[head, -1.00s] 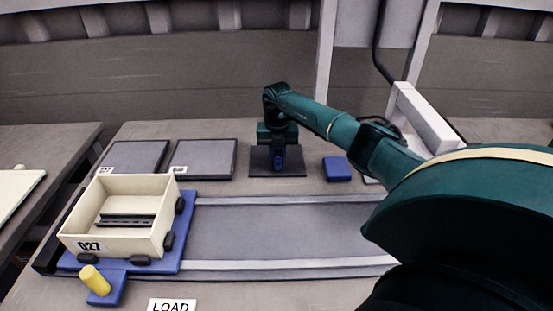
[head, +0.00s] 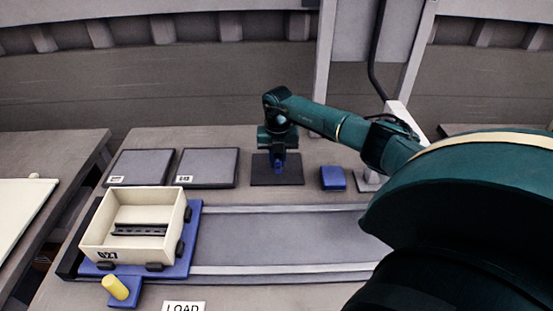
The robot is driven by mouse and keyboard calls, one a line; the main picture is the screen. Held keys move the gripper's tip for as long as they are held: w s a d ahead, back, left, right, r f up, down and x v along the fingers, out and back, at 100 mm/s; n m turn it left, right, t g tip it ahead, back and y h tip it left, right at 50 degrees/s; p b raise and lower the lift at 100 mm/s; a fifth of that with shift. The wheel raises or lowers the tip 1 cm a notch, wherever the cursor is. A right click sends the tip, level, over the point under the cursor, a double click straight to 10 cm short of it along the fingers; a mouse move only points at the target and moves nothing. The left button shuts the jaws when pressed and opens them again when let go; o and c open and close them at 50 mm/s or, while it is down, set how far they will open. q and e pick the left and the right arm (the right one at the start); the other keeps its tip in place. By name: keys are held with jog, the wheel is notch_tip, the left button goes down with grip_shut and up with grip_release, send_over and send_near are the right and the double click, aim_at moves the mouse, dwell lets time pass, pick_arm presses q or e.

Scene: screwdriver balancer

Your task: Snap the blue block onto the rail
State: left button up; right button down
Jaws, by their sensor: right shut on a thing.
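My right gripper (head: 278,163) points down over a dark square pad (head: 291,176) at the back of the table. It is shut on a small blue block (head: 279,168), mostly hidden by the fingers. Whether the block touches the pad I cannot tell. A second blue block (head: 332,179) lies apart to the right of the pad. A dark slotted rail (head: 140,230) lies inside the cream box (head: 122,252) marked 027, at the left. My left gripper is not in view.
The box sits on a blue carrier (head: 195,232) with black clamps, on a grey track (head: 270,236). Two grey trays (head: 208,167) lie behind. The track right of the box is clear.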

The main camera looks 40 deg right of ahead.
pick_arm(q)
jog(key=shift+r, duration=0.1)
pick_arm(e)
jog(key=s+a+r, duration=0.3)
jog(key=s+a, duration=0.7)
jog(key=s, duration=0.2)
jog(key=s+a+r, duration=0.4)
jog(key=s+a, duration=0.7)
jog(key=s, duration=0.2)
jog(key=shift+s+a+r, duration=0.15)
